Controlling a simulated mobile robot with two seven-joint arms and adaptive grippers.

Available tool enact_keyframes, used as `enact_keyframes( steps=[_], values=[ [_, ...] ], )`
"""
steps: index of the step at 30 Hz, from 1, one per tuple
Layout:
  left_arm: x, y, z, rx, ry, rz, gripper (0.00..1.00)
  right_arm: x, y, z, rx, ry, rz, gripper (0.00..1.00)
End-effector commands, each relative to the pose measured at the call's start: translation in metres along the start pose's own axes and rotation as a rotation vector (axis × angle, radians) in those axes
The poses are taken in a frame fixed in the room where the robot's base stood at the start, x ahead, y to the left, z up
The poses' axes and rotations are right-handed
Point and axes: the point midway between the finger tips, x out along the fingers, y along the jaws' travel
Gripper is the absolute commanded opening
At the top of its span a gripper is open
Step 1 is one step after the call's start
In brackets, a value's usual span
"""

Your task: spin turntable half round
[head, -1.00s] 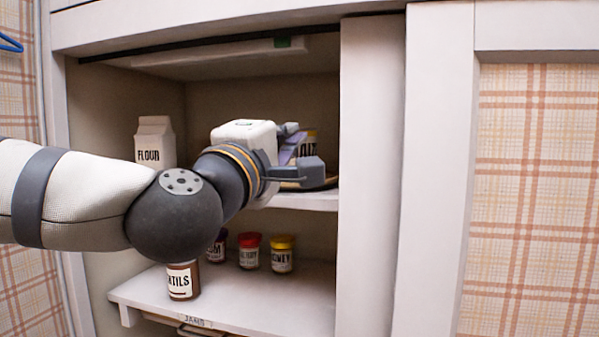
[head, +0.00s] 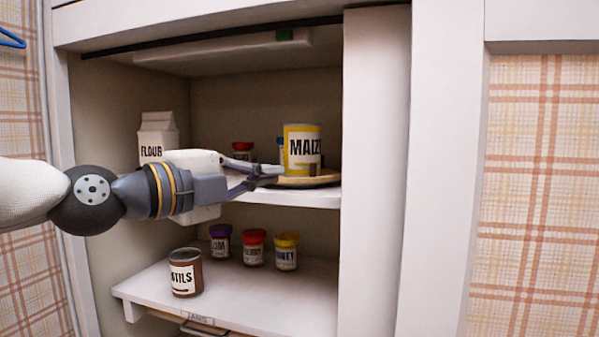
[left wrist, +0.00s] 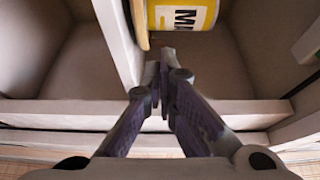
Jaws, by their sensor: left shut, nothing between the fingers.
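The turntable (head: 303,182) is a low round tan disc on the upper shelf, at the right near the upright. A yellow MAIZE tin (head: 302,150) stands on it, and a jar with a red lid (head: 242,151) shows behind my gripper. My left gripper (head: 272,174) is shut and empty, its tips close to the turntable's left edge. I cannot tell whether they touch it. In the left wrist view the shut fingertips (left wrist: 163,58) point towards the yellow tin (left wrist: 182,14) and the tan turntable edge (left wrist: 140,22). My right gripper is not in view.
A FLOUR carton (head: 158,138) stands on the upper shelf at the left. The lower shelf (head: 240,300) holds a brown tin (head: 185,272) and several small jars. A white upright (head: 374,170) closes off the right side. The space above the tin is free.

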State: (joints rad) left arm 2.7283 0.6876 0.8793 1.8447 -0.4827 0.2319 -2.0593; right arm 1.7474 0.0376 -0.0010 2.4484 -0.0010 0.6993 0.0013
Motion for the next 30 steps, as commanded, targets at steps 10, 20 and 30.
enact_keyframes(
  steps=[10, 20, 30],
  values=[
    [0.067, 0.0, -0.001, -0.004, 0.001, -0.001, 0.0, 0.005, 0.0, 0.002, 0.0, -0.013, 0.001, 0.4],
    [0.081, -0.001, 0.0, -0.004, -0.001, -0.002, 0.0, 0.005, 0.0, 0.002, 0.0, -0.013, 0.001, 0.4],
    [0.085, -0.001, 0.001, -0.001, -0.009, -0.002, 0.0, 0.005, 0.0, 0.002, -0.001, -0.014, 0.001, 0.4]
  ],
)
